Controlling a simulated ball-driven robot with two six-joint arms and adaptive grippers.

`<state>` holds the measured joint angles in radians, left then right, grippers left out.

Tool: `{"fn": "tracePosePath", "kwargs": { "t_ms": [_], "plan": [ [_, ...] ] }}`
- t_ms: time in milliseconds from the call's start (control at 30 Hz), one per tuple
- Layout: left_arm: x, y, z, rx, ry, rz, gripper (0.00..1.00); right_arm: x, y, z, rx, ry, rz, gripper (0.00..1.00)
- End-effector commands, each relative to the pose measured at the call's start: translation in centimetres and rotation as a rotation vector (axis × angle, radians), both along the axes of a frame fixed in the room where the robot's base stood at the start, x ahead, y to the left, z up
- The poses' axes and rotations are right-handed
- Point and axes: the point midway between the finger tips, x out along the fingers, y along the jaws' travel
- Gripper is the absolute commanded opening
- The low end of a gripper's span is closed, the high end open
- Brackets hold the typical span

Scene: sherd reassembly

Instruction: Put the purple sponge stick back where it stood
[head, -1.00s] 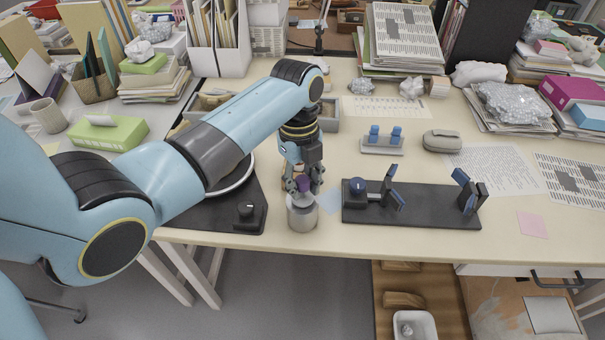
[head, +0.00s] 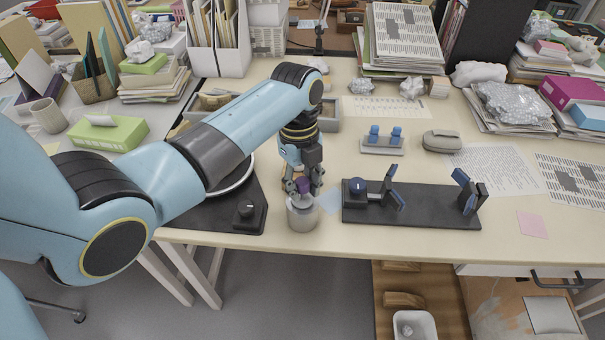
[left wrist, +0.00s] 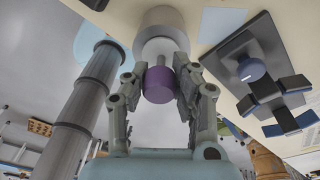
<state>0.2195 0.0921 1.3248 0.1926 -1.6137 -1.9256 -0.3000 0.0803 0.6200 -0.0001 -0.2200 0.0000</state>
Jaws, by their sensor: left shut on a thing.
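The purple sponge stick (head: 304,185) is between the fingers of my left gripper (head: 303,190), which is shut on it. In the left wrist view the purple end of the stick (left wrist: 158,84) sits between both fingertips (left wrist: 160,88). Beyond it is a pale grey cylindrical pot (head: 302,214), which also shows in the left wrist view (left wrist: 161,22). The stick's lower part reaches the pot's mouth; how deep it sits I cannot tell. My right gripper is not in view.
A black fixture (head: 425,207) with a blue knob and blue pads stands right of the pot. A turntable base with a black knob (head: 246,210) is on the left. A stand with two blue blocks (head: 382,145) and a grey case (head: 442,140) lie behind. The table's front edge is close.

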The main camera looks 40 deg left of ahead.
Motion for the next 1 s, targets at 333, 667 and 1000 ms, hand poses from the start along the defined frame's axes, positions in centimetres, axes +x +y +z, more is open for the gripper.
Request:
{"fn": "tracePosePath", "kwargs": {
  "t_ms": [333,667,1000],
  "plan": [
    [0.0,0.0,0.0,0.0,0.0,0.0,0.41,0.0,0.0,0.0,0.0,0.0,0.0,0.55],
    [0.0,0.0,0.0,0.0,0.0,0.0,0.52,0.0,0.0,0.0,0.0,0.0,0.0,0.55],
    [0.5,0.5,4.9,0.0,-0.005,0.001,0.52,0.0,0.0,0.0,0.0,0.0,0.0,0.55]
  ]
}}
